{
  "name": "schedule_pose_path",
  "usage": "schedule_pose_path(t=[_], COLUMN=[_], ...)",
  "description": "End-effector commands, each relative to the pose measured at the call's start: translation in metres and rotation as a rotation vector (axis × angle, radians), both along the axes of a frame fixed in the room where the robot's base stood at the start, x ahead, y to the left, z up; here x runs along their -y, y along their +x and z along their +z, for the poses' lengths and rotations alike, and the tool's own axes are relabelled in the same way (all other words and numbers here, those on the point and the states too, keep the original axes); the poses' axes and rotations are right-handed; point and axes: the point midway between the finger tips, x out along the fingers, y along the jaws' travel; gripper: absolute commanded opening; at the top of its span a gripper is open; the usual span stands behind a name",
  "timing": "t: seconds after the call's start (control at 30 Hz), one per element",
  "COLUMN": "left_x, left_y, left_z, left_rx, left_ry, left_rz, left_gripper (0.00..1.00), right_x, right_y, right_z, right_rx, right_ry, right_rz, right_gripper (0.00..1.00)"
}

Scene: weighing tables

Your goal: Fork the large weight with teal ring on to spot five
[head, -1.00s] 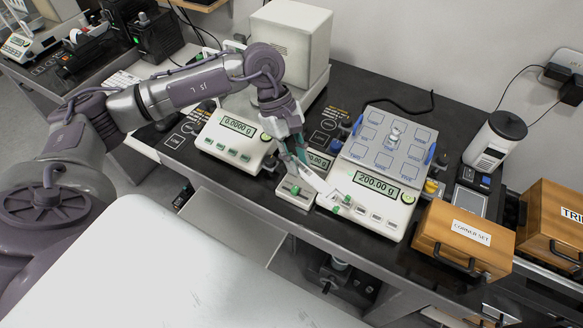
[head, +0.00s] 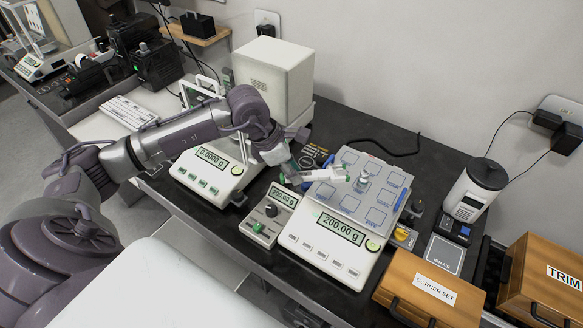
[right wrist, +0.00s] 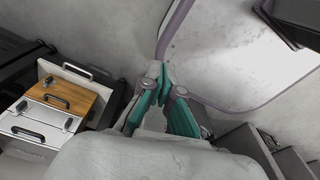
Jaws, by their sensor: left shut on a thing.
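The weight (head: 363,181) is a small silvery knobbed piece standing upright near the middle of the grey pan plate (head: 352,206) with blue-outlined spots. Its ring colour is too small to make out. My left gripper (head: 297,174) is shut on a pale fork tool with green parts (head: 326,175). The fork reaches right over the plate's left part, its tip close to the weight; whether they touch I cannot tell. The balance under the plate (head: 318,258) reads 200.00 g. In the right wrist view, my right gripper (right wrist: 166,86) has its teal fingertips together, holding nothing visible.
A second balance (head: 207,178) reading 0.0000 g stands left, with a small display box (head: 270,214) between. A white canister (head: 475,190), yellow-fronted block (head: 403,236) and wooden cases (head: 430,290) crowd the right. A large pale box (head: 273,75) stands behind the left arm.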

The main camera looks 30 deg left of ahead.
Motion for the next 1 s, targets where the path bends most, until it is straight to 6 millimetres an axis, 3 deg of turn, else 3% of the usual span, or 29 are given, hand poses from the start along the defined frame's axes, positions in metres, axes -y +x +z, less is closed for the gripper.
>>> schedule_pose_path(t=[0.2, 0.57, 1.0], left_x=[0.006, 0.023, 0.024], left_y=[0.004, 0.019, 0.021], left_z=[-0.024, -0.021, -0.021], left_rx=[-0.001, 0.0, 0.0], left_ry=[-0.001, -0.001, 0.0], left_rz=[-0.002, -0.003, -0.002], left_gripper=[0.0, 0.0, 0.0], right_x=[0.005, 0.011, 0.011], right_y=[0.001, 0.004, 0.005], right_z=[-0.013, -0.015, -0.015], right_rx=[0.002, 0.005, 0.007], right_ry=[-0.007, -0.013, -0.013], right_rz=[0.001, -0.001, -0.001], right_gripper=[0.0, 0.0, 0.0])
